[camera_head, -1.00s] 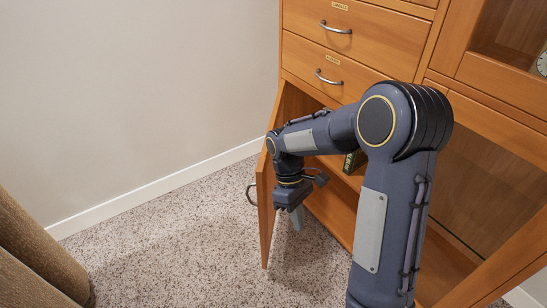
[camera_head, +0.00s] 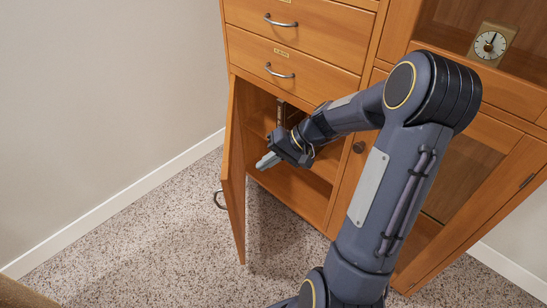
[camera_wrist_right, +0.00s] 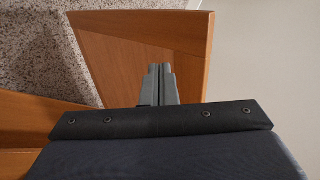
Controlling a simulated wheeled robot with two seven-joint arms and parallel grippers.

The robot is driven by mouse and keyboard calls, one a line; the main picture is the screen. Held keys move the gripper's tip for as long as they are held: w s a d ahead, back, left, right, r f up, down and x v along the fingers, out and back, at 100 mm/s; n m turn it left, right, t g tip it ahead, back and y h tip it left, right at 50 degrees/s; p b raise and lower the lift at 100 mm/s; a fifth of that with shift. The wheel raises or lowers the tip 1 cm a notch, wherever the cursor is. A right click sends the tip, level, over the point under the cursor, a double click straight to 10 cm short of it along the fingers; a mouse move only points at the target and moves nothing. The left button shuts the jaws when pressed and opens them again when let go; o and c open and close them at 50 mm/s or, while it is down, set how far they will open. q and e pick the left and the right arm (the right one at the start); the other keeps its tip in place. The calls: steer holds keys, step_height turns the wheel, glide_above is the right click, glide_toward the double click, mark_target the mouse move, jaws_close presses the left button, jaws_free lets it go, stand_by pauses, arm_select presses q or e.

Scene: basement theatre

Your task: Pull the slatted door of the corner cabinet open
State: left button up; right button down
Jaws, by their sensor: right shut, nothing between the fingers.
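The corner cabinet's lower left door (camera_head: 233,175) stands open, swung out toward me on its left side. Its curved metal handle (camera_head: 219,200) shows beyond the door's edge, on the outer face. I cannot make out slats; in the wrist view its inner side (camera_wrist_right: 140,50) looks like a framed wood panel. My right gripper (camera_head: 266,162) is shut and empty, inside the door opening. Its fingers point left at the door's inner face. In the wrist view the fingertips (camera_wrist_right: 160,70) overlap the panel; I cannot tell whether they touch. My left gripper is not in view.
Two drawers (camera_head: 300,55) with metal handles sit above the opening. A shelf and a dark object (camera_head: 290,112) show inside. A clock (camera_head: 491,43) stands higher up. Speckled floor (camera_head: 130,235) left of the door is clear.

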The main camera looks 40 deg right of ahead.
mark_target(231, 177)
steer(key=shift+w+a+f+b, duration=0.2)
steer(key=shift+w+a+f, duration=0.35)
steer(key=shift+a, duration=0.4)
steer(key=shift+w+a+f+b, duration=0.2)
steer(key=shift+w+a+f, duration=0.15)
steer(key=shift+w+a, duration=0.5)
steer(key=shift+w+a+f+b, duration=0.2)
steer(key=shift+w+a+f, duration=0.3)
steer(key=shift+a, duration=0.6)
